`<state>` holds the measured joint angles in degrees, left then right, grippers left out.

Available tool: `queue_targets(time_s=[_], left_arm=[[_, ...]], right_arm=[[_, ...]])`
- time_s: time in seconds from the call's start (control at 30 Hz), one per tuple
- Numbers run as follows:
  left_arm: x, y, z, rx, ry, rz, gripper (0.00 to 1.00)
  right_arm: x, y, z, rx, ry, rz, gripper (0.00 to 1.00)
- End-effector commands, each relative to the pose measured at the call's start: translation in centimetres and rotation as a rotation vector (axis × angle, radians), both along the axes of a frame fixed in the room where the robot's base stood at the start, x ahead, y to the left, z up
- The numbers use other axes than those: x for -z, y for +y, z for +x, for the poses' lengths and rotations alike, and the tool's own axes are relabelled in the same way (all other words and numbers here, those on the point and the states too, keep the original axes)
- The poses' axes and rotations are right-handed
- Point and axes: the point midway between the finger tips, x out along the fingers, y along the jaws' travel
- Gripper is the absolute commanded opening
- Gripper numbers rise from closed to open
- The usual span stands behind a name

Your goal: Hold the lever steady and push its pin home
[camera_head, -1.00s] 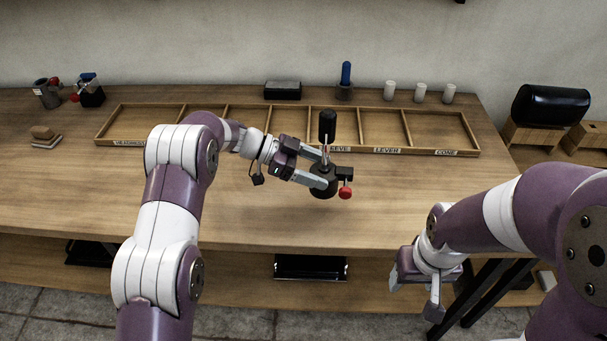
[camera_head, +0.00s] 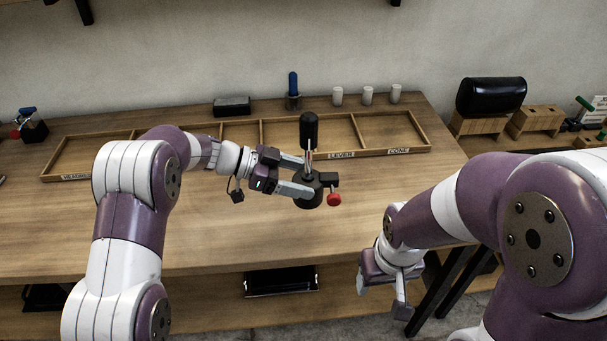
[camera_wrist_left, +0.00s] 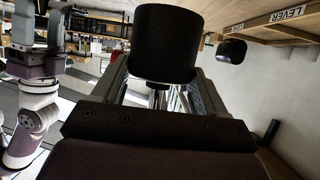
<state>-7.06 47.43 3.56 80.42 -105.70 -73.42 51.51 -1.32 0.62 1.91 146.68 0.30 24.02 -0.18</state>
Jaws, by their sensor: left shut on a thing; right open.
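The lever (camera_head: 309,131) has a thick black handle on top, a thin metal shaft and a dark base with a black side piece. A red knob (camera_head: 333,200) sticks out at the base's right; I cannot tell whether it is the pin. My left gripper (camera_head: 307,176) is shut on the lever from the left, below its handle. The lever looks nearly upright; whether its base touches the table is unclear. In the left wrist view the black handle (camera_wrist_left: 165,42) rises beyond the fingers, hiding the lower parts. My right gripper (camera_head: 383,295) is open and empty, low at the table's front edge.
A shallow labelled wooden tray (camera_head: 238,166) lies behind the lever. A black box (camera_head: 232,106), a blue-handled tool (camera_head: 293,84) and white cups (camera_head: 367,96) stand behind it. A black roll (camera_head: 491,95) is at right. The front tabletop is mostly clear.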

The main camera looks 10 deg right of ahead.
Motion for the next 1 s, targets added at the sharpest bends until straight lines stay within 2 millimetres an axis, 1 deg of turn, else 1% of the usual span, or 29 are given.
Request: queue_targets(time_s=[0.1, 0.6, 1.0], left_arm=[[0.5, 0.9, 0.5, -0.001, -0.002, -0.002, 0.13], [3.9, 4.3, 2.3, -0.002, -0.002, -0.002, 0.13], [6.6, 7.1, 3.8, -0.002, -0.004, -0.003, 0.13]], right_arm=[[-0.3, 0.0, 0.0, 0.0, 0.0, 0.0, 0.61], [-0.3, 0.0, 0.0, 0.0, 0.0, 0.0, 0.61], [0.7, 0.0, 0.0, 0.0, 0.0, 0.0, 0.61]])
